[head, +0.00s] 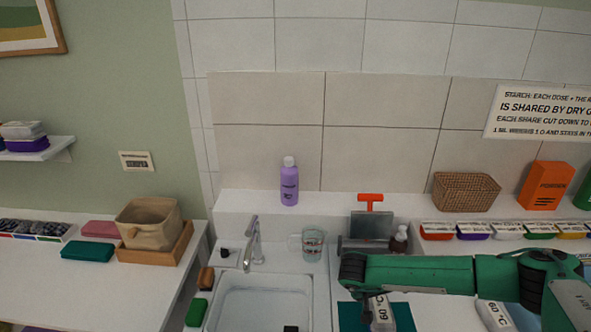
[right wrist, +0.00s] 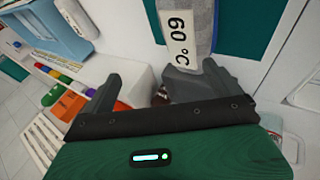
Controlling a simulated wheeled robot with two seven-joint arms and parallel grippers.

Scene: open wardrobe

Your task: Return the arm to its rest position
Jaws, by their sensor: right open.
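My right arm (head: 430,272) reaches in from the right, low over the counter. Its gripper (head: 352,268) is at the arm's left end, in front of the grey dispenser. In the right wrist view the gripper (right wrist: 148,88) has its two dark fingers spread, with nothing seen held between them. A grey item with a white "60 °C" tag (right wrist: 181,38) shows just past the right finger; the tag also shows below the arm in the head view (head: 381,312). My left gripper is not in view.
A sink (head: 262,300) with a tap (head: 252,243) and a glass beaker (head: 313,244) stand left of the gripper. A grey dispenser with a red handle (head: 370,203) and a brown bottle (head: 400,239) are close behind the arm. A purple bottle (head: 289,186) stands on the ledge.

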